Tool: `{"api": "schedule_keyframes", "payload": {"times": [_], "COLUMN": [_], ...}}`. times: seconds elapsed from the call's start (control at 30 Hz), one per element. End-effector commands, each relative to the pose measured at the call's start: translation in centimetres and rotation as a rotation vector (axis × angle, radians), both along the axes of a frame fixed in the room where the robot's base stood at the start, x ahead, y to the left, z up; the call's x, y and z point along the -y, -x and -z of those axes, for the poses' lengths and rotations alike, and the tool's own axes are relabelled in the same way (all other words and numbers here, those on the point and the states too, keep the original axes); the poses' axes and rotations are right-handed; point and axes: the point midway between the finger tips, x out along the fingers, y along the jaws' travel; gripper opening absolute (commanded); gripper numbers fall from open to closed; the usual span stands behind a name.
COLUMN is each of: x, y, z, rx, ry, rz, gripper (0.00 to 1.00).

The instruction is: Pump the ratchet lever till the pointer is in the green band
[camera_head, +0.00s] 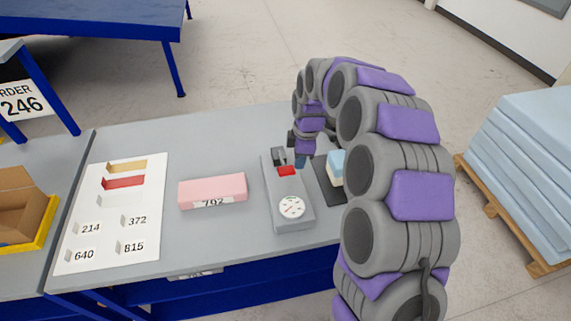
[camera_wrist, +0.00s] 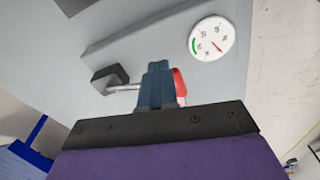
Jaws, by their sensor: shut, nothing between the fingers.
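The grey ratchet device (camera_head: 275,200) stands on the workbench, with a round white gauge (camera_head: 292,207) at its near end. In the wrist view the gauge (camera_wrist: 212,38) has a short green band (camera_wrist: 194,45) at one edge, and its red pointer (camera_wrist: 218,46) lies away from that band. The lever is a metal rod (camera_wrist: 122,87) with a black handle (camera_wrist: 108,78). My gripper (camera_head: 301,162) is shut and empty; its dark blue fingers (camera_wrist: 157,68) overlap the rod's end beside a red part (camera_wrist: 180,86). I cannot tell whether they touch it.
A pink block (camera_head: 212,190) labelled 792 lies left of the device. A printed sheet (camera_head: 110,215) with numbers lies further left, by a cardboard box (camera_head: 22,205). A light blue and cream block (camera_head: 337,168) sits right of the device on a dark plate (camera_head: 326,190).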

Motion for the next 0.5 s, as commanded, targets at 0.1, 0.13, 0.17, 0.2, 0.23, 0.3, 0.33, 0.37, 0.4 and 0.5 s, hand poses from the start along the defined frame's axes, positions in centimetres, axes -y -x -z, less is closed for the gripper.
{"api": "schedule_keyframes", "payload": {"times": [0.1,0.13,0.17,0.2,0.23,0.3,0.33,0.37,0.4,0.5], "x": [0.3,0.3,0.4,0.5,0.6,0.8,0.8,0.9,1.0,1.2], "y": [-0.1,0.0,0.0,-0.1,-0.2,-0.2,-0.2,-0.3,-0.2,-0.3], "z": [-2.8,-3.5,-4.2,-5.1,-5.7,-7.3,-8.0,-8.6,-9.4,-11.5], "rx": [0.004,0.002,0.003,0.004,0.005,0.003,0.004,0.004,0.002,0.003], "ry": [-0.001,-0.001,-0.001,-0.002,-0.002,-0.001,-0.001,-0.001,-0.001,-0.001], "rz": [0.000,0.000,0.000,0.000,0.001,0.001,0.001,0.001,0.000,0.000], "gripper": [0.00,0.00,0.00,0.00,0.00,0.00,0.00,0.00,0.00,0.00]}}
